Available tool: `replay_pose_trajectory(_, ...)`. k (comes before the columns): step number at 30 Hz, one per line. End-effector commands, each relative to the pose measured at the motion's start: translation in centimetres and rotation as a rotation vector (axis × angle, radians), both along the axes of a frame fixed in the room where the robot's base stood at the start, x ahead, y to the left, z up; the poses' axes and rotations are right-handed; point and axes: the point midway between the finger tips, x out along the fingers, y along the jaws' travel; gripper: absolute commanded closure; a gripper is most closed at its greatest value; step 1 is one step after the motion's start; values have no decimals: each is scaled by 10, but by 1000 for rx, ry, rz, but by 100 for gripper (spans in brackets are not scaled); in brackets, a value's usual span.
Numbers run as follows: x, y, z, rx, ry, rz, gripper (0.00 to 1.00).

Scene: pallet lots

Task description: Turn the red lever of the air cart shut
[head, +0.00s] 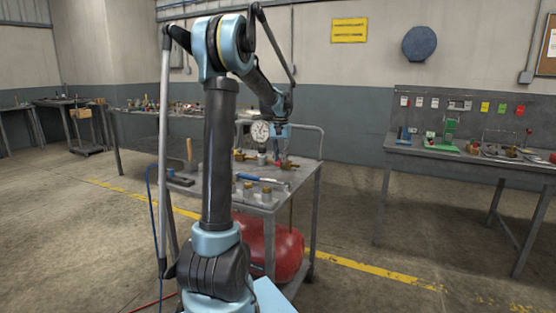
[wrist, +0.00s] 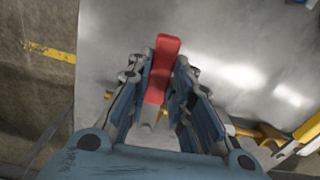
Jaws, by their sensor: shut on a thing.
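The red lever (wrist: 163,57) stands between the two fingers of my gripper (wrist: 160,70) in the wrist view, its red end reaching past the fingertips. My gripper is shut on it. In the head view my gripper (head: 281,148) is low over the air cart (head: 303,177), beside a round white gauge (head: 260,131) and brass fittings (head: 288,165). The lever's base and the valve under it are mostly hidden by my fingers in the wrist view. A red tank (head: 285,248) sits under the cart's grey top.
Several fittings and a blue-handled tool (head: 262,180) lie on the cart top near my gripper. A grey workbench (head: 465,165) with tools stands at the right; bare floor (head: 350,220) lies between.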

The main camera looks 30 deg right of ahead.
Motion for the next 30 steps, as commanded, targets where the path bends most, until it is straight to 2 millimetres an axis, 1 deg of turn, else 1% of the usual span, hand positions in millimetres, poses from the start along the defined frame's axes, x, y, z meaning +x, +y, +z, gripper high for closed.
replay_pose_trajectory(1, 5, 0, 1, -3, -6, -19, 100)
replay_pose_trajectory(9, 11, 4, 1, -3, -7, -104, 100)
replay_pose_trajectory(24, 14, 5, 1, -1, -9, -122, 100)
replay_pose_trajectory(25, 14, 5, 1, -1, -9, -122, 78)
replay_pose_trajectory(26, 14, 5, 1, 0, -10, -122, 71)
replay_pose_trajectory(27, 14, 6, 1, 1, -9, -122, 62)
replay_pose_trajectory(28, 13, 6, 1, 0, -9, -122, 60)
replay_pose_trajectory(30, 12, 5, 1, 0, -7, -123, 60)
